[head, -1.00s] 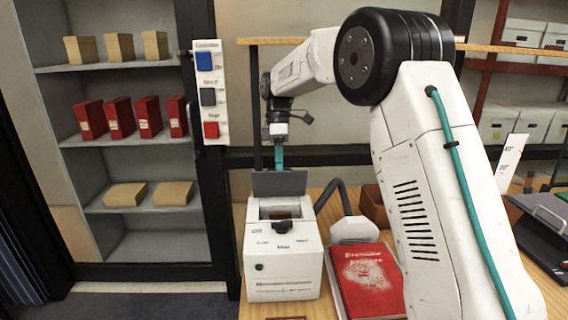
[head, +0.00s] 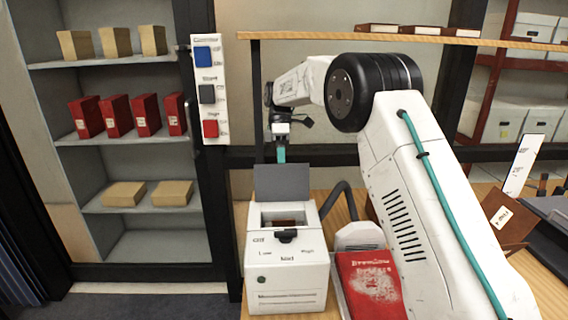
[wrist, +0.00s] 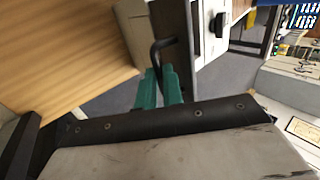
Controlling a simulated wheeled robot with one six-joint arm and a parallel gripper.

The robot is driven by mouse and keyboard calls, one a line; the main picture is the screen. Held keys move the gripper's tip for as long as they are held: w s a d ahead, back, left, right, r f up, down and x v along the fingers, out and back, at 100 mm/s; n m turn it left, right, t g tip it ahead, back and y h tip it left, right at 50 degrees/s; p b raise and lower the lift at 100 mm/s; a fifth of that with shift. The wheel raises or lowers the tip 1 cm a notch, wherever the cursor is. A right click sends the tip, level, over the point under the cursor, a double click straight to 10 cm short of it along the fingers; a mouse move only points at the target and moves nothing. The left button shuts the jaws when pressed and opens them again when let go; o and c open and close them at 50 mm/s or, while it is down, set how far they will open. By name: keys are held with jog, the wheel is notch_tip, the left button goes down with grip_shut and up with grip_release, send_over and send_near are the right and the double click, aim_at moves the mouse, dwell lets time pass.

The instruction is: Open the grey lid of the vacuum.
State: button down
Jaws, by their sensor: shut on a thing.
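The vacuum (head: 288,272) is a white box with printed labels on the table, and its open top shows a brown thing inside. Its grey lid (head: 283,183) stands raised at the back of the opening. A black latch (head: 286,236) sits at its front edge. My gripper (head: 281,155), with teal fingers, is at the lid's top edge, partly hidden behind it. In the wrist view the teal fingers (wrist: 159,90) are close together on a black bent handle (wrist: 158,58), which reaches to the grey lid (wrist: 174,25). The white vacuum (wrist: 208,35) shows beyond.
A red book (head: 370,285) lies right of the vacuum, near a grey hose (head: 342,205). A brown tagged box (head: 508,218) is farther right. A shelf (head: 130,141) with red and tan boxes stands left, beside a panel (head: 208,95) of coloured squares. A wooden ledge (head: 400,41) crosses above my arm.

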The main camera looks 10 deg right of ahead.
jog(key=shift+a+f, duration=0.1)
jog(key=shift+f, duration=0.1)
jog(key=c, duration=1.6)
grip_release()
jog(key=shift+o, duration=0.4)
jog(key=shift+w+r, duration=0.1)
jog(key=shift+r, duration=0.1)
jog(key=s+r, duration=0.2)
jog(key=s, duration=0.6)
jog(key=s+d+r, duration=0.1)
jog(key=s+r, duration=0.1)
jog(key=s, duration=0.6)
jog(key=shift+r, duration=0.35)
